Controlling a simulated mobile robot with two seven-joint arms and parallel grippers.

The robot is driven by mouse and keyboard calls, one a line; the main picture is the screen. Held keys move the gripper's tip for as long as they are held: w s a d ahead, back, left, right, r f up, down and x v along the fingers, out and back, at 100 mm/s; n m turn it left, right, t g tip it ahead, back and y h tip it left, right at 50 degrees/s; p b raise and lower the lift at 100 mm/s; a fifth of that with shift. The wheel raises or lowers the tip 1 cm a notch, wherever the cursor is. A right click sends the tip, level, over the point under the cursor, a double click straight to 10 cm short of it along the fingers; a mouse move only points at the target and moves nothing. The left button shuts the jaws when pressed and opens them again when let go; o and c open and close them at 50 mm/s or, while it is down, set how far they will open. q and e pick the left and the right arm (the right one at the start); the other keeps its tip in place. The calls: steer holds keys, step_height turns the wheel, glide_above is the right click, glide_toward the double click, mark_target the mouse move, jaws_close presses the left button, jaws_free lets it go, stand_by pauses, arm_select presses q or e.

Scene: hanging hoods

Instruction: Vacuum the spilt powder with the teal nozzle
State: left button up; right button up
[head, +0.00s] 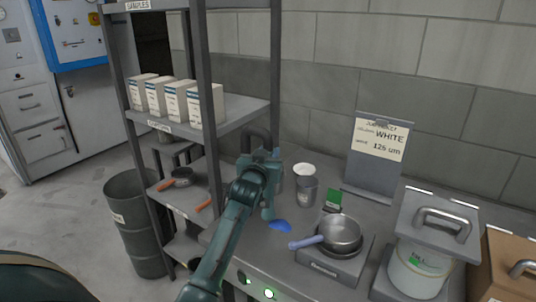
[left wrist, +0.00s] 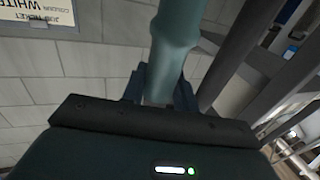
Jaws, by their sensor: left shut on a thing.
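A small patch of blue powder (head: 281,227) lies on the grey bench, left of the pan. My left gripper (head: 262,165) is shut on the teal nozzle, above the bench and a little left of the powder. The teal nozzle (left wrist: 176,35) shows between the dark fingers in the left wrist view. In the head view a teal end (head: 267,212) hangs down close to the powder's left edge; I cannot tell whether it touches the bench. The arm hides part of the bench there. My right gripper is not in view.
A pan (head: 340,232) with a blue handle sits on a hotplate (head: 325,270) right of the powder. A lidded container (head: 415,275) is right; a shelf rack (head: 203,60) is left.

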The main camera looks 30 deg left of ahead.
arm_select(q)
steer(key=shift+d, duration=0.1)
steer(key=shift+s+d, duration=0.2)
steer(key=shift+d, duration=2)
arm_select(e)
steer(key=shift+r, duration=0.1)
arm_select(q)
step_height(320, 180, up, 7)
steer(key=p, duration=0.6)
steer(key=shift+p, duration=0.4)
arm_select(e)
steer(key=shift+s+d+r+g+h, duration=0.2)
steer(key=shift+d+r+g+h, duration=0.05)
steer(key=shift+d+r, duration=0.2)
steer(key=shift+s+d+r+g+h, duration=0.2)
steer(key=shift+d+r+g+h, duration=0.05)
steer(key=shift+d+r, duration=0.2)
arm_select(q)
steer(key=shift+s, duration=0.1)
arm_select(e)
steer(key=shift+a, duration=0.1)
